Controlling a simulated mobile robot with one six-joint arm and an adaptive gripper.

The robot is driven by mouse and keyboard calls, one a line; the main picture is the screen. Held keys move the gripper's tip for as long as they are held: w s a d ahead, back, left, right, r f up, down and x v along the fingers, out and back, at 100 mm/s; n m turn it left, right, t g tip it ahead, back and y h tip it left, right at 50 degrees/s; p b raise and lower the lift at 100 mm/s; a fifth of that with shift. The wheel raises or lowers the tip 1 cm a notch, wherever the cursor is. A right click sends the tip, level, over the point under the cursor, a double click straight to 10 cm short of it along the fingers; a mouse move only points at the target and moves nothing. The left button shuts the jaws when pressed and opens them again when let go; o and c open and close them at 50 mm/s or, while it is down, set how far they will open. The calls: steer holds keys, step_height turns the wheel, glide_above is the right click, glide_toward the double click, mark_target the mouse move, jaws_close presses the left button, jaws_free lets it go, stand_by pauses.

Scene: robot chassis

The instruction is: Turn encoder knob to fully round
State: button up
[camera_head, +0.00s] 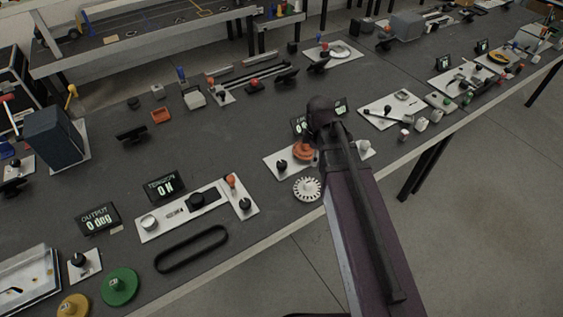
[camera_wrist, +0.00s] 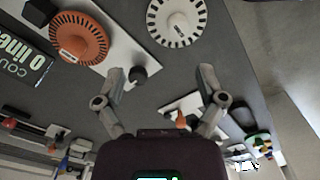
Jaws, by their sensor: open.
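The encoder plate carries an orange slotted disc (camera_head: 303,150), which also shows in the wrist view (camera_wrist: 78,37). A black knob (camera_wrist: 137,75) sits at the near end of its white plate (camera_wrist: 112,50) in the wrist view. My gripper (camera_wrist: 162,72) is open and empty, its fingers apart. The knob lies between the fingertips in the picture, closer to the left one; I see no contact. A dark display (camera_wrist: 22,72) beside the plate reads "0 lines", partly cut off. In the head view my arm hides much of this station.
A white slotted disc (camera_head: 307,188) lies on the bench before the plate. A station with an orange-topped lever (camera_head: 231,181) stands left. The bench edge is close in front.

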mark_target(282, 163)
steer(key=w+a+r+n+p, duration=0.2)
steer(key=w+a+n, duration=0.3)
steer(key=a+n, duration=0.5)
steer(key=shift+w+a+n, duration=0.25)
steer(key=shift+w+n, duration=0.05)
steer(key=shift+n, duration=2.9)
steer(key=shift+f, duration=0.1)
step_height(282, 163, down, 13)
steer(key=b, duration=1.3)
steer(key=shift+f+b, duration=0.2)
steer(key=shift+b, duration=0.2)
steer(key=c, duration=1.1)
steer(key=shift+a, duration=0.2)
steer(key=shift+c, duration=0.2)
steer(key=shift+d, duration=0.2)
